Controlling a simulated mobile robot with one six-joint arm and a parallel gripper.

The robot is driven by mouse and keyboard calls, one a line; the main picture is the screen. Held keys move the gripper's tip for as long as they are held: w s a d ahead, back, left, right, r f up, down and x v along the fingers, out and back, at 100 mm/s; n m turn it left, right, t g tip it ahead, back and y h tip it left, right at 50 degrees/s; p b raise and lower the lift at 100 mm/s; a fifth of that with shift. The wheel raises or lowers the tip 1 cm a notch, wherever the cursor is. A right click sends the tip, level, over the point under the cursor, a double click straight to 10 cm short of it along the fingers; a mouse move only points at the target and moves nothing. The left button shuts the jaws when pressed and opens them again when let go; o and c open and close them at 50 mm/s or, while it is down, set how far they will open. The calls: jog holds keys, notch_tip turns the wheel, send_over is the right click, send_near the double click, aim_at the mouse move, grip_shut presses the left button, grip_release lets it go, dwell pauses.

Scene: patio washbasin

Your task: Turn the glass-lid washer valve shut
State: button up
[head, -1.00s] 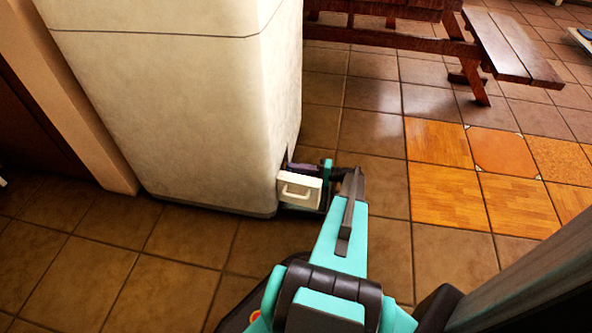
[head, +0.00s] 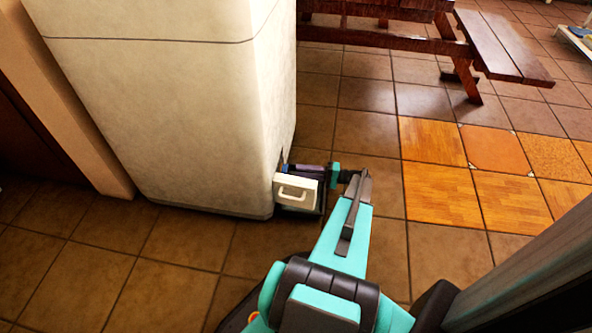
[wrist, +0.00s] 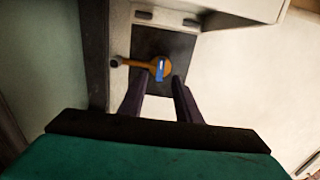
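The valve (wrist: 158,66) shows in the wrist view as a small orange-brown fitting with a blue piece on its front. It sits in a dark recess (wrist: 178,45) of a pale housing. My gripper (wrist: 160,84) is open, with its two dark fingers apart just below the valve in the picture. The blue piece lies in line with the gap; I cannot tell whether either finger touches it. In the head view my gripper (head: 308,169) reaches left to the low corner of a tall white appliance (head: 180,110).
A small white flap with a handle (head: 296,190) stands out at the appliance's lower corner, close to my gripper. A wooden picnic table bench (head: 505,45) stands at the back right. Tiled floor (head: 440,240) is clear to the right.

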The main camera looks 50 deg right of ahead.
jog(key=p+v, duration=0.2)
jog(key=v, duration=0.6)
jog(key=shift+s, duration=0.4)
jog(key=shift+d, duration=0.1)
